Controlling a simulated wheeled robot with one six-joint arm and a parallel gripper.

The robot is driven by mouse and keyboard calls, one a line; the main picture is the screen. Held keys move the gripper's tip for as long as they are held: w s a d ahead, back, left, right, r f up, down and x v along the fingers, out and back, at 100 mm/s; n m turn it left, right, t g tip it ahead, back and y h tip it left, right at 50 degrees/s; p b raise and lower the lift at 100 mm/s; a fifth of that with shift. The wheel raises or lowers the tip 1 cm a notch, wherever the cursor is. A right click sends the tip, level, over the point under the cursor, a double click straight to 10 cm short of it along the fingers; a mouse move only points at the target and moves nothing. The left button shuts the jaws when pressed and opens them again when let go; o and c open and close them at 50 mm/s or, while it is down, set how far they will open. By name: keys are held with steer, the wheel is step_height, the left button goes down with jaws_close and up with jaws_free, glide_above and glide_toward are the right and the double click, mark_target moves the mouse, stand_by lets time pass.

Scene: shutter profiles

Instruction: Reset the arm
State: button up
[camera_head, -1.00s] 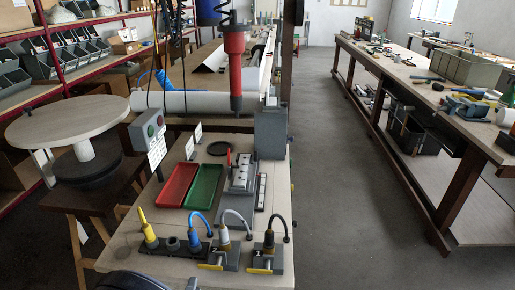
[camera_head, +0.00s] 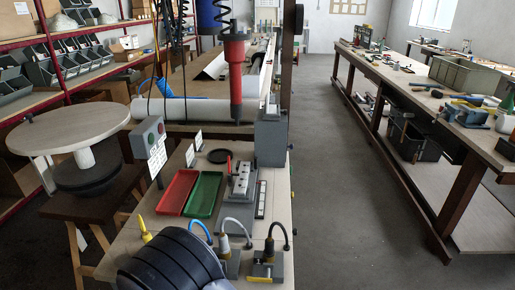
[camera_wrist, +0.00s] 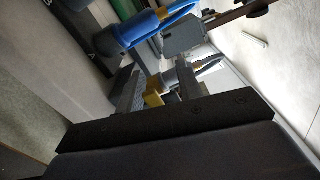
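My gripper (camera_wrist: 160,88) shows in the wrist view as two dark fingers standing apart, with a gap between them and nothing held. A yellow valve handle (camera_wrist: 154,98) and a grey fitting with a blue hose show beyond the fingers. A blue connector (camera_wrist: 140,28) lies past them at the upper left. In the head view a black rounded link of my arm (camera_head: 175,262) covers the front left of the workbench (camera_head: 125,240). My gripper itself does not show there.
A red tray (camera_head: 177,191) and a green tray (camera_head: 204,194) lie on the bench behind several valves with hoses, including one at front right (camera_head: 268,262). A button box (camera_head: 148,138) stands left. A clear aisle (camera_head: 340,200) separates this bench from the right one.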

steer(key=shift+d+r+m, duration=0.1)
steer(key=shift+r+m, duration=0.15)
steer(key=shift+m, duration=0.35)
